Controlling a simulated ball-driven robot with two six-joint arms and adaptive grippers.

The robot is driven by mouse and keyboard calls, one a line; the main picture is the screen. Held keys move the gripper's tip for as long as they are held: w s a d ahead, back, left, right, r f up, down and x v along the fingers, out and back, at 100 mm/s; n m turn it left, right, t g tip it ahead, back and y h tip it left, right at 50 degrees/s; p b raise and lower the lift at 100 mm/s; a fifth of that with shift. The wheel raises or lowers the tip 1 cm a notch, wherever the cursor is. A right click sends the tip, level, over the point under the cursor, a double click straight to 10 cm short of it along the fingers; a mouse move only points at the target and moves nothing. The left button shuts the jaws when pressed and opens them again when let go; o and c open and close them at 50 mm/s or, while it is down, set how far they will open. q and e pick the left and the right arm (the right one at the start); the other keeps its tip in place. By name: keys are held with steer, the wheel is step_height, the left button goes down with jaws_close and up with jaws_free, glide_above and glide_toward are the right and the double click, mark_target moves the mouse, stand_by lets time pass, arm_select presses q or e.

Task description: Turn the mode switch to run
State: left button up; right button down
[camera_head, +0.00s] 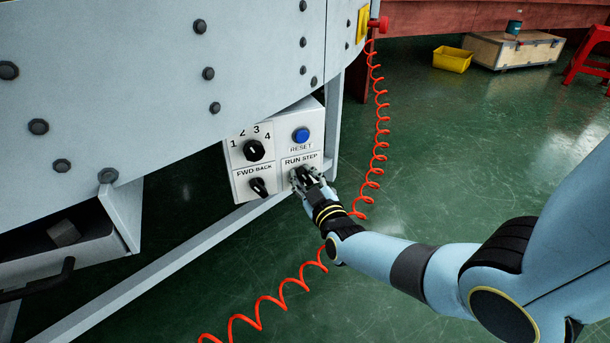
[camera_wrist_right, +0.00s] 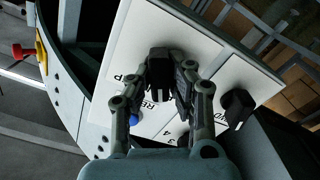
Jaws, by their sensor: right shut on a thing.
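The white control panel (camera_head: 280,152) hangs under the machine's curved grey side. Its mode switch, labelled RUN STEP, is at the lower right, mostly hidden by my right gripper (camera_head: 305,178) in the head view. In the right wrist view the black mode switch knob (camera_wrist_right: 159,61) stands between the two fingers of my right gripper (camera_wrist_right: 163,86), which is shut on it. The panel appears upside down there. Which label the knob points to cannot be told. My left gripper is not in view.
Beside the switch are a FWD BACK knob (camera_head: 258,187), a numbered dial (camera_head: 253,150) and a blue RESET button (camera_head: 301,135). A red coiled cable (camera_head: 379,130) hangs close to my right wrist. A grey beam (camera_head: 170,262) runs below the panel.

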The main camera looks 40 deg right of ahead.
steer(key=shift+s, duration=0.1)
stand_by(0.3)
steer(key=c, duration=1.2)
jaws_free()
steer(key=shift+c, duration=0.2)
steer(key=v, duration=1.2)
steer(key=shift+f, duration=0.1)
